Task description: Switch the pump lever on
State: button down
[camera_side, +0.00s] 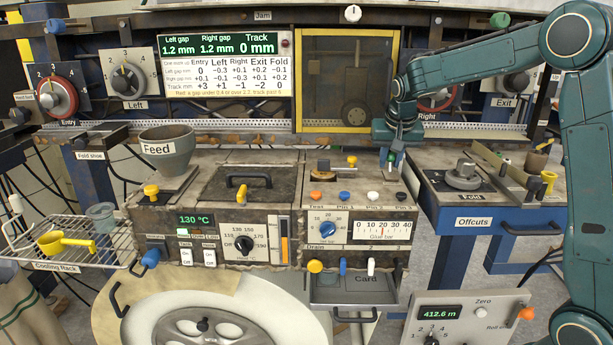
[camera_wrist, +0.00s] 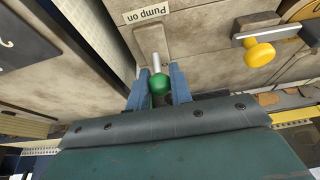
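The pump lever shows in the wrist view as a pale rod with a green knob (camera_wrist: 159,85), rising from a plate beside the "Pump on" label (camera_wrist: 147,14). My gripper (camera_wrist: 160,82) has its two blue fingers on either side of the knob. The gaps between fingers and knob are very small, and I cannot tell whether both fingers touch it. In the side view my gripper (camera_side: 391,160) points down at the back right of the worktop, and its fingers largely hide the lever there.
A yellow knob on a metal bar (camera_wrist: 260,52) stands near the lever in the wrist view. In the side view, a grey feed cup (camera_side: 167,150) stands at left and a black-handled lid (camera_side: 245,182) in the middle. The fold table (camera_side: 450,190) lies to the right.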

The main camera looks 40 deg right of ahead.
aim_at(391, 163)
jog(key=shift+s+a, duration=0.1)
jog(key=shift+a, duration=0.05)
dwell(0.3)
jog(key=shift+s+a+r+t+h, duration=0.1)
jog(key=shift+s+a+t+h, duration=0.15)
jog(key=shift+t+h, duration=0.4)
jog(key=shift+s+a+t+h, duration=0.15)
jog(key=shift+a+t+h, duration=0.05)
jog(key=shift+t+h, duration=0.45)
jog(key=shift+s+a+t+h, duration=0.25)
jog(key=shift+t+h, duration=0.4)
jog(key=shift+s+a+t+h, duration=0.2)
jog(key=shift+s+t+h, duration=0.05)
jog(key=shift+t+h, duration=0.4)
jog(key=c, duration=1.3)
grip_release()
jog(key=shift+s+a, duration=0.1)
jog(key=v, duration=1.3)
jog(key=shift+s+a, duration=0.25)
